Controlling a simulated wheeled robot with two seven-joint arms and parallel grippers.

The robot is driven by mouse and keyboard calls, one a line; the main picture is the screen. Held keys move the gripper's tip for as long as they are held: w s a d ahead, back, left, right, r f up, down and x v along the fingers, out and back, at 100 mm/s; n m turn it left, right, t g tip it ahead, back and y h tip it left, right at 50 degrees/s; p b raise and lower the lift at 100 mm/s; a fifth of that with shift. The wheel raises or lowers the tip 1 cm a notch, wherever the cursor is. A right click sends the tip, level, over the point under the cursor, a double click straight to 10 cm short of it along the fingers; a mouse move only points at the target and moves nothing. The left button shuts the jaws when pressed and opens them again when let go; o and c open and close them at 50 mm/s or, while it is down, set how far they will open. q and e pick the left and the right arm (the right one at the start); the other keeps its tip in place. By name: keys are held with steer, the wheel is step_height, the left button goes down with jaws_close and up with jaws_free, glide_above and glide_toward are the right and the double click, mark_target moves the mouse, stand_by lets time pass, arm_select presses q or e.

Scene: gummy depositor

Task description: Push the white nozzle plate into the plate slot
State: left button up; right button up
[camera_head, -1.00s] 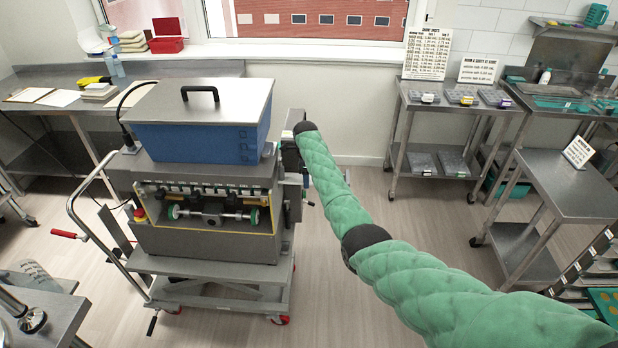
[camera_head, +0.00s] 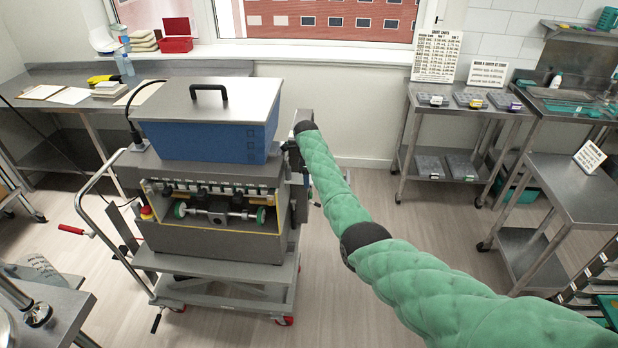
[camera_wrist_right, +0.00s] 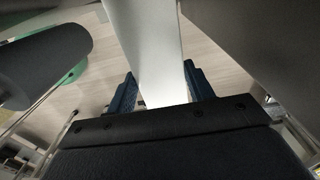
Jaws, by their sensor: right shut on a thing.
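The depositor (camera_head: 210,235) stands on a wheeled cart, with a blue hopper (camera_head: 205,140) under a grey lid. A row of nozzles shows in its open front, above a shaft with green-rimmed wheels. My right arm reaches to the depositor's right side. In the right wrist view, my right gripper (camera_wrist_right: 158,76) is shut on the white nozzle plate (camera_wrist_right: 152,45), which runs between its two blue fingers and away from me. The plate's far end is out of the picture. The plate slot cannot be made out. My left gripper is not in view.
The cart's rail (camera_head: 100,225) with a red handle sticks out left. A steel bench (camera_head: 60,75) stands behind left. A wheeled table (camera_head: 440,110) with trays and another table (camera_head: 575,190) stand right. The floor between depositor and right tables is clear.

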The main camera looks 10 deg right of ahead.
steer(key=shift+a+r, duration=0.1)
steer(key=shift+a, duration=0.2)
steer(key=shift+p, duration=0.35)
steer(key=o, duration=1.6)
steer(key=shift+a, duration=0.1)
